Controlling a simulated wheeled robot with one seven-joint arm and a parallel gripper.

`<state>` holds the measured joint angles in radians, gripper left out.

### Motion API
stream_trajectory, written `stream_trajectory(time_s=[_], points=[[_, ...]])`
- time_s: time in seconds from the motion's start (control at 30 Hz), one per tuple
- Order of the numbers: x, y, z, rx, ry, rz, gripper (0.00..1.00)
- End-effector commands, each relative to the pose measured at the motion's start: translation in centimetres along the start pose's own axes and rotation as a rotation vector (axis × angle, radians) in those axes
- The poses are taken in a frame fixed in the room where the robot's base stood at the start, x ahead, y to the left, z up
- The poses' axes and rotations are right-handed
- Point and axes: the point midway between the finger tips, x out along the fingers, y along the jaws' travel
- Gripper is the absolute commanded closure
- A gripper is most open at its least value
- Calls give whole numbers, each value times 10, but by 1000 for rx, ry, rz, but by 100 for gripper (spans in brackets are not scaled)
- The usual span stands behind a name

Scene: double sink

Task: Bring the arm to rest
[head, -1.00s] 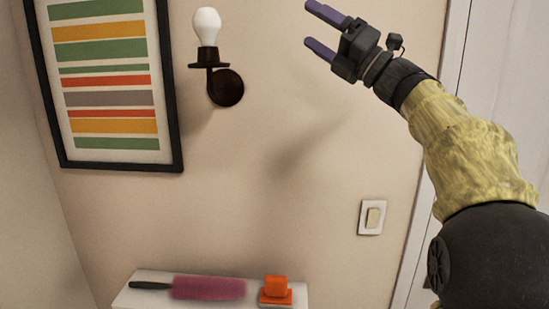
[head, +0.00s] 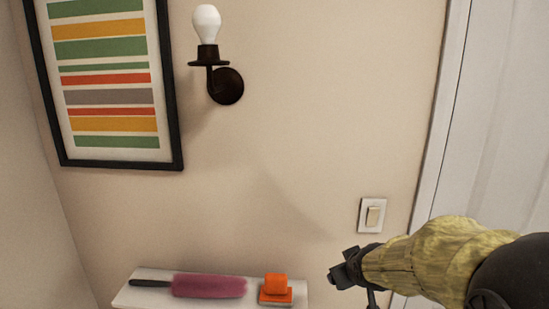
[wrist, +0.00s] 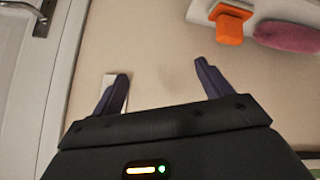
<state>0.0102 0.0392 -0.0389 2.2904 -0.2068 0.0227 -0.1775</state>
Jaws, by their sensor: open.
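In the head view, my arm reaches in from the lower right. The dark gripper body shows at its end, to the right of the orange object; its fingers cannot be made out there.
A white shelf (head: 135,295) at the bottom holds a pink duster (head: 208,286) and an orange object (head: 275,288). A light switch (head: 373,214), a wall lamp (head: 207,40) and a framed striped picture (head: 175,120) are on the wall. A white door (head: 500,130) stands at right.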

Motion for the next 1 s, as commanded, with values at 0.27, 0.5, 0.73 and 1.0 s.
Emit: stream_trajectory(time_s=[0.27,0.5,0.73,1.0], points=[[-28,-70,141,269,-439,-120,22],[-42,-86,173,334,-551,-138,22],[-42,-86,172,332,-547,-137,22],[-42,-85,171,331,-545,-137,22]])
